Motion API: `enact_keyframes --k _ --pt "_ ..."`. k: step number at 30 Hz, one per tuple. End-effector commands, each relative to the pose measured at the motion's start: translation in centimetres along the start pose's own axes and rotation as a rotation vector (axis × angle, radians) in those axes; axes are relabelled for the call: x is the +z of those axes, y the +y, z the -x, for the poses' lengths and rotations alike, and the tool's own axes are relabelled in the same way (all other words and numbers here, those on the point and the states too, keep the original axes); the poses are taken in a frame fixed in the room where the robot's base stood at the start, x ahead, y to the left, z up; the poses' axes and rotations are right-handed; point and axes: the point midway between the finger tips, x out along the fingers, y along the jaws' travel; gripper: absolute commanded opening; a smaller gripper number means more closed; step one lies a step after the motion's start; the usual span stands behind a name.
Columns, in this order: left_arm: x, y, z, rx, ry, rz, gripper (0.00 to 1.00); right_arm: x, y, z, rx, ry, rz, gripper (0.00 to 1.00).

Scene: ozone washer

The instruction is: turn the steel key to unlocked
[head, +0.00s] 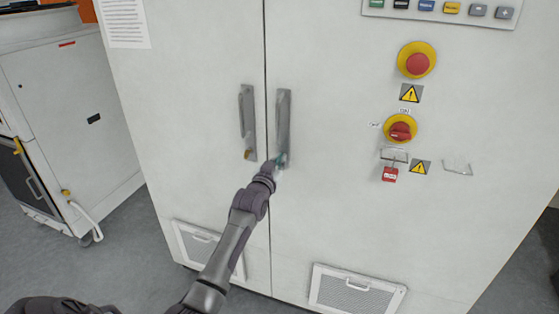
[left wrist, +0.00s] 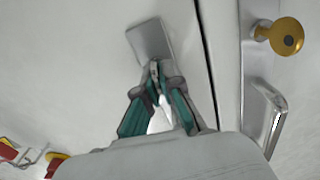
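The cabinet has two upright grey handles. The steel key (left wrist: 155,69) is at the lower end of the right handle (head: 283,122) and is almost wholly hidden by my fingers; only a small grey bit shows between the fingertips. I cannot tell its angle. My left gripper (head: 280,162), with teal fingers, is at that lower end. In the left wrist view its fingertips (left wrist: 156,76) come together on this grey bit, in front of the handle's metal plate (left wrist: 150,42). A brass key (head: 248,154) sits at the lower end of the left handle (head: 247,108). My right gripper is not in view.
Right of the handles are a red emergency button (head: 417,64), a red-and-yellow rotary switch (head: 400,130) and a red padlock-like tag (head: 390,174). Vent grilles (head: 355,291) are low on the doors. A white cart (head: 75,125) stands at the left. The space before the doors looks free.

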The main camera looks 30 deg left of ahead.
Motion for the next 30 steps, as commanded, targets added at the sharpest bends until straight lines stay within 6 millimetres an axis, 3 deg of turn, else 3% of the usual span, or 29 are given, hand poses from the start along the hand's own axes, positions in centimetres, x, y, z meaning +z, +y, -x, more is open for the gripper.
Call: enact_keyframes --k 30 --pt "0.26 0.39 0.00 0.001 -0.001 -0.913 0.00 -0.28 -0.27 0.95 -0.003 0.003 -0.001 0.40"
